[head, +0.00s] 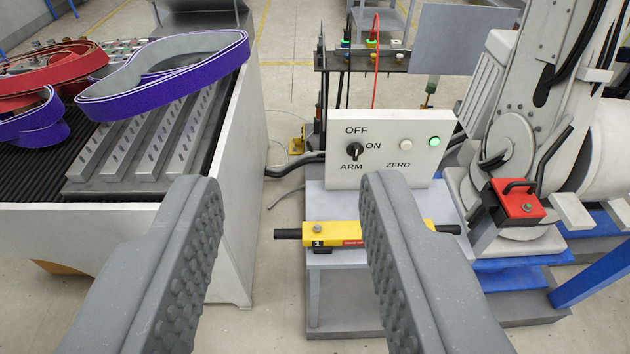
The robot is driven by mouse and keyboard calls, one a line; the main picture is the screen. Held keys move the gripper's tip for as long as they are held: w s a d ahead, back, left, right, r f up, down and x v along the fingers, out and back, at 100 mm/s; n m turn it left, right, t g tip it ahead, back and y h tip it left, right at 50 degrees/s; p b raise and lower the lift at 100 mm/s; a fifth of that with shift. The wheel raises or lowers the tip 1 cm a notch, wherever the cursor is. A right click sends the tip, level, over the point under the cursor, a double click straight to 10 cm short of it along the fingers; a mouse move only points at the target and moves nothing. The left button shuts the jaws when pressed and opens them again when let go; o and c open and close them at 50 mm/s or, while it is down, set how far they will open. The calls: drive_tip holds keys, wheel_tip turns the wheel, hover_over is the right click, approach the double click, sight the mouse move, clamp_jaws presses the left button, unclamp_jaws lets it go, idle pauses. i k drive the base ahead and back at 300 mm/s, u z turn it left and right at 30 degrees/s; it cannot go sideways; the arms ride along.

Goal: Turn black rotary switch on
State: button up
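The black rotary switch (354,151) is on the upright white panel (381,183) near the middle of the head view. The labels OFF, ON and ARM stand around it. The knob looks roughly upright, but I cannot tell exactly which label it points to. My gripper (290,190) is open, its two grey ridged fingers wide apart in the foreground. Nothing is between the fingertips. The switch lies beyond them, a little left of the right finger's tip, and is not touched. The right finger hides part of the panel's lower edge.
The panel also has a white button (405,145) and a lit green button (434,142). A yellow bar (318,234) with black ends lies below. A white-sided tray (229,155) with purple and red belts (170,75) stands left. A red block (518,204) and white machinery (515,130) stand right.

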sight(354, 150)
drive_tip(key=u, duration=0.2)
drive_tip(key=k, duration=0.5)
drive_tip(key=z, duration=0.65)
drive_tip(key=i, duration=2)
drive_tip(key=u, duration=0.4)
